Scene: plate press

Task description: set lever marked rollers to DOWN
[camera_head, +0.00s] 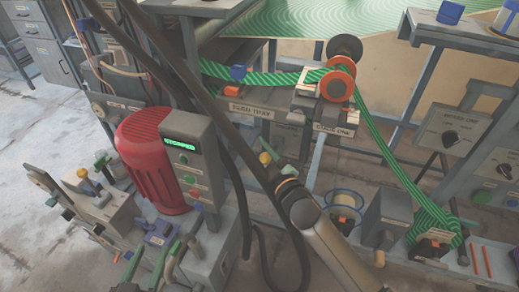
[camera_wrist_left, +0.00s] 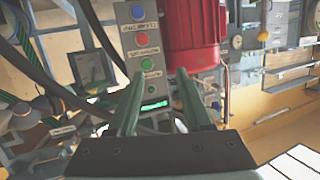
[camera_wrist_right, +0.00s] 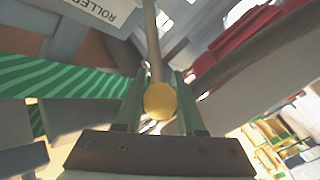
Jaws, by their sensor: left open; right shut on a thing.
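The lever with a yellow ball knob (camera_head: 265,157) stands below the press frame in the head view. In the right wrist view its yellow knob (camera_wrist_right: 160,101) sits between my green fingers, with a grey shaft running away from it. A partly cut-off label (camera_wrist_right: 95,12) beginning "ROLLE" is near the shaft. My right gripper (camera_head: 272,163) is shut on the knob; its fingers also show in the right wrist view (camera_wrist_right: 158,90). My left gripper (camera_head: 154,252) is open and empty below the control box; its spread fingers show in the left wrist view (camera_wrist_left: 160,72). The lever's position marks cannot be read.
A control box (camera_head: 187,150) reading "STOPPED" stands beside a red motor (camera_head: 150,165). A green striped web (camera_head: 385,145) runs over orange rollers (camera_head: 337,85). Dark cables hang near my right arm. Other levers and a bench (camera_head: 90,200) crowd the left; open floor lies at far left.

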